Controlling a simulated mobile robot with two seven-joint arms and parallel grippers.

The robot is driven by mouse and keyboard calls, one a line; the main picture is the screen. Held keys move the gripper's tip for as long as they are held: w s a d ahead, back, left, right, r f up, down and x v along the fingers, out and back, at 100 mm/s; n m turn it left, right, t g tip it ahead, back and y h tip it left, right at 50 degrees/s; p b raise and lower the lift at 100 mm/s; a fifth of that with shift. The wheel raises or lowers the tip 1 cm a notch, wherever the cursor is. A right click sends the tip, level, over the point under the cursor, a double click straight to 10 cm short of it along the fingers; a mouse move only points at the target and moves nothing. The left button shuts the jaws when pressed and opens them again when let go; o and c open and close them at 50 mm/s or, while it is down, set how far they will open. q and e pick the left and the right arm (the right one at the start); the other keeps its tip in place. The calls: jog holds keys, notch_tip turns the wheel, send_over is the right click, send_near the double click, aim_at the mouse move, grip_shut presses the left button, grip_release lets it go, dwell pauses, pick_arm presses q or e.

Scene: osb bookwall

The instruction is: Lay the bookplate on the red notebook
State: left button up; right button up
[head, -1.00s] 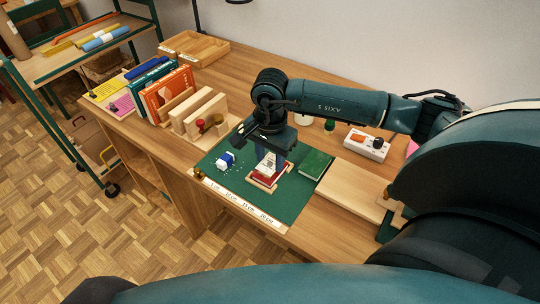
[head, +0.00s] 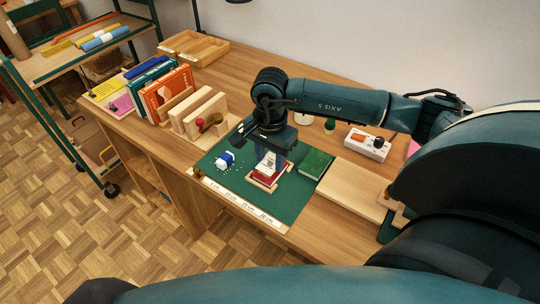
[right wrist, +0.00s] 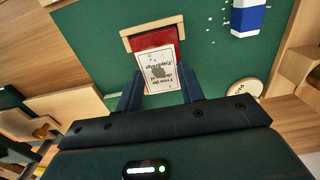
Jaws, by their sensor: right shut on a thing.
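The bookplate (right wrist: 159,72) is a small white card with printed text and a grey picture. My right gripper (right wrist: 160,92) is shut on it, a finger at each side of its near end. The red notebook (right wrist: 154,40) lies under and beyond the card, in a light wooden holder (right wrist: 127,33). The card overlaps the notebook in the right wrist view; whether they touch I cannot tell. In the head view, my right gripper (head: 270,158) points down over the red notebook (head: 267,175) and partly hides the card. My left gripper is not in view.
A green mat (head: 230,186) lies under the holder, with a blue-and-white eraser (head: 225,160) to the left. A green book (head: 316,164) and a pale board (head: 348,188) are at the right. Upright books (head: 168,94) and wooden stands (head: 205,112) are at the back left.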

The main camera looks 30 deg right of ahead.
jog(key=shift+f+b, duration=0.5)
jog(key=shift+f, duration=0.05)
jog(key=o, duration=1.2)
jog(key=shift+c, duration=0.2)
jog(key=shift+r, duration=0.1)
jog(key=shift+r+p, duration=2.05)
jog(key=shift+r, duration=1.4)
